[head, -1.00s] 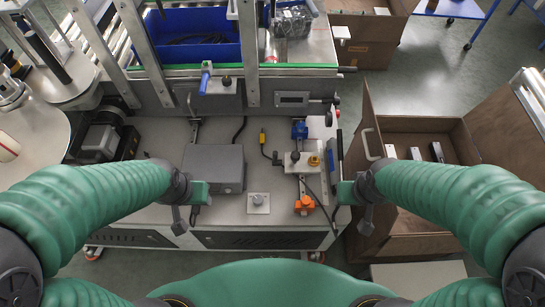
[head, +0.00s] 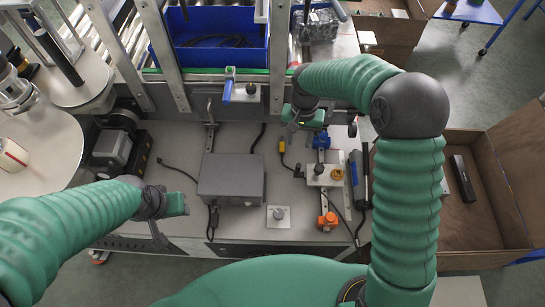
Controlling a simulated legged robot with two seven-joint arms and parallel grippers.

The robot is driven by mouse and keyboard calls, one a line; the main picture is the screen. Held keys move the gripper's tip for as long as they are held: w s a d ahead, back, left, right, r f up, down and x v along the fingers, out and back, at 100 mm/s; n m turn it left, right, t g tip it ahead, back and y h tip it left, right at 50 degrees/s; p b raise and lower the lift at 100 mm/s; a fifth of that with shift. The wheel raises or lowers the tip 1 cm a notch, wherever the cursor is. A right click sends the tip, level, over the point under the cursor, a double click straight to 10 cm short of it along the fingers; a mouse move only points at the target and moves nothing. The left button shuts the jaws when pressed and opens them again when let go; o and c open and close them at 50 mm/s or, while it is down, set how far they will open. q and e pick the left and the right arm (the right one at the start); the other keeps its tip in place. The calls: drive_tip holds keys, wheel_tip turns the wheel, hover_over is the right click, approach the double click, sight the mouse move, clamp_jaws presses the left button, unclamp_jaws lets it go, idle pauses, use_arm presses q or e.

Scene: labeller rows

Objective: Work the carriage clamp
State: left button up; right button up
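A pale carriage block (head: 322,182) with a black knob and a brass-coloured ring sits on a short rail on the grey machine deck. A blue block (head: 321,141) is at the rail's far end and an orange clamp-like piece (head: 328,220) at its near end. I cannot tell which part is the carriage clamp. My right gripper (head: 304,122) hovers just beyond and left of the blue block; its finger gap is unclear. My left gripper (head: 182,204) is left of the grey box, apart from everything.
A grey box (head: 231,179) and a small plate with a knob (head: 278,216) sit on the deck. Cables run across it. A blue bin (head: 215,40) is behind. An open brown crate (head: 475,215) stands at the right. Upright metal posts rise at the back.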

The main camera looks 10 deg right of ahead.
hover_over(297, 165)
drive_tip(key=d, duration=0.2)
wheel_tip(297, 165, down, 7)
drive_tip(key=f, duration=0.5)
drive_tip(key=shift+w+a+b, duration=0.25)
drive_tip(key=shift+a+b, duration=0.05)
drive_tip(key=shift+a, duration=0.1)
drive_tip(key=f, duration=0.1)
drive_tip(key=a+f, duration=0.1)
drive_tip(key=shift+s+a+f, duration=0.15)
drive_tip(key=shift+f, duration=0.25)
drive_tip(key=shift+a+f, duration=0.1)
drive_tip(key=shift+f, duration=0.55)
drive_tip(key=shift+d+f, duration=0.15)
drive_tip(key=shift+d, duration=0.25)
drive_tip(key=shift+d+f, duration=0.1)
drive_tip(key=shift+d, duration=0.3)
drive_tip(key=shift+c, duration=1.3)
drive_tip(key=shift+a, duration=0.1)
drive_tip(key=shift+c, duration=1.2)
drive_tip(key=shift+a, duration=0.4)
clamp_jaws()
drive_tip(key=shift+d, duration=0.25)
use_arm(q)
drive_tip(key=shift+s+d, duration=0.7)
drive_tip(key=shift+d, duration=0.05)
